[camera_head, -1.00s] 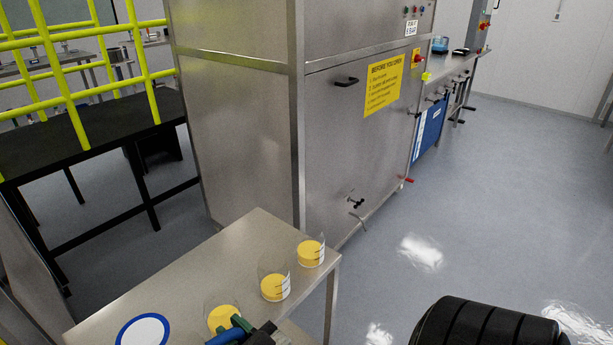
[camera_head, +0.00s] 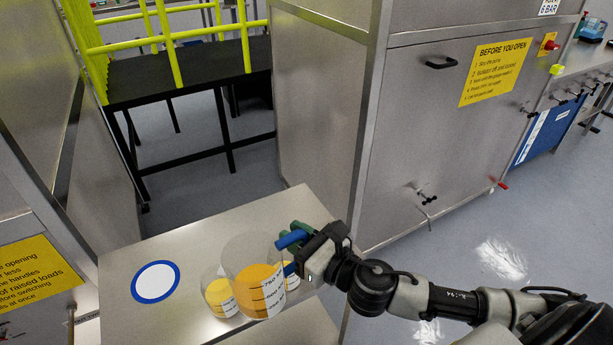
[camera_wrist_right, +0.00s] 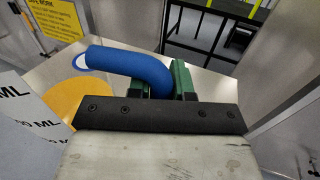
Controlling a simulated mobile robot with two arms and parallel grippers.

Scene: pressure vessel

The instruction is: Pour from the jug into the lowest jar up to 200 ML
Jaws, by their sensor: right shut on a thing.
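The jug (camera_head: 257,285) is a clear vessel with yellow contents, a marked white label and a blue handle (camera_head: 291,239). My right gripper (camera_head: 301,239) is shut on this handle. In the right wrist view the blue handle (camera_wrist_right: 130,64) runs between green fingers, with yellow contents (camera_wrist_right: 80,103) and a white label reading ML (camera_wrist_right: 22,125) at left. The jug appears upright in front of the jars; its gap to the table is unclear. One jar with yellow contents (camera_head: 219,296) shows left of it. Another jar (camera_head: 292,277) shows partly at right. Any third jar is hidden. Fill marks are unreadable.
The steel table (camera_head: 140,320) carries a white disc with a blue rim (camera_head: 155,282), left of the jars. A large steel cabinet (camera_head: 440,130) with a yellow sign (camera_head: 497,72) stands behind and right. A dark platform with yellow rails (camera_head: 190,75) is behind.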

